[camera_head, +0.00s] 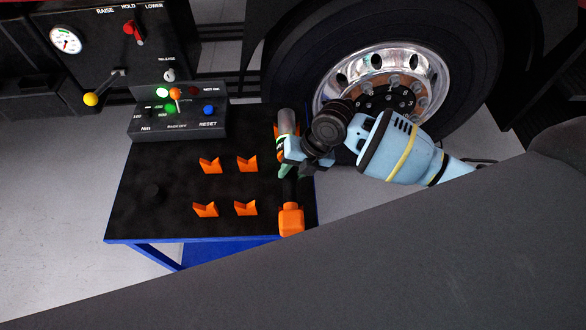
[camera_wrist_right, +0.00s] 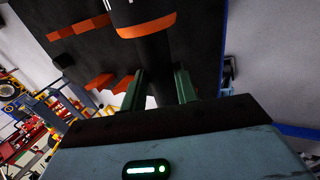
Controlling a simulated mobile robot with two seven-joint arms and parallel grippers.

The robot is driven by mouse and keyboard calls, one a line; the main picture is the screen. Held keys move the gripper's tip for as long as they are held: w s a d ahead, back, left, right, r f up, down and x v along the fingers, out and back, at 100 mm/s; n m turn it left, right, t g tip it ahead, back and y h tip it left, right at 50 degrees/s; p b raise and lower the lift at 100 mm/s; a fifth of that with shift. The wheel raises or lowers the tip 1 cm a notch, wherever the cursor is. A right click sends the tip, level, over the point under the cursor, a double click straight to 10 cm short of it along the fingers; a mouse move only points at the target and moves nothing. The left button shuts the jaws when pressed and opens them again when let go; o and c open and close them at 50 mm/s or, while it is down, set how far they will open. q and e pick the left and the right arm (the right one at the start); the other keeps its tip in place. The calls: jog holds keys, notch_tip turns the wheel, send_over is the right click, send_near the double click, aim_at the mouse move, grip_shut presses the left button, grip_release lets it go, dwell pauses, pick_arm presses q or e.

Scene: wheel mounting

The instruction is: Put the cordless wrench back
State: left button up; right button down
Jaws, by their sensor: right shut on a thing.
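The cordless wrench has a grey cylindrical head (camera_head: 287,123), a dark handle and an orange battery end (camera_head: 291,220). It lies lengthwise over the right side of the black-topped table (camera_head: 150,215). I cannot tell whether it touches the top or hangs just above it. My right gripper (camera_head: 287,169) is shut on its dark handle, between head and battery. In the right wrist view the green fingers (camera_wrist_right: 161,90) stand on both sides of the handle (camera_wrist_right: 157,65), with an orange band beyond. My left gripper is not in view.
Several orange cradles (camera_head: 246,163) stand empty on the table's middle. A control box (camera_head: 180,121) with lit lamps sits at its back left. A truck wheel (camera_head: 385,85) stands behind and right of the table. A large dark grey surface covers the lower right of the head view.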

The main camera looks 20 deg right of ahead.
jog(key=shift+w+f, duration=0.1)
jog(key=shift+f, duration=0.25)
jog(key=c, duration=1.2)
grip_release()
jog(key=shift+o, duration=1.2)
jog(key=shift+f, duration=0.2)
jog(key=v, duration=0.8)
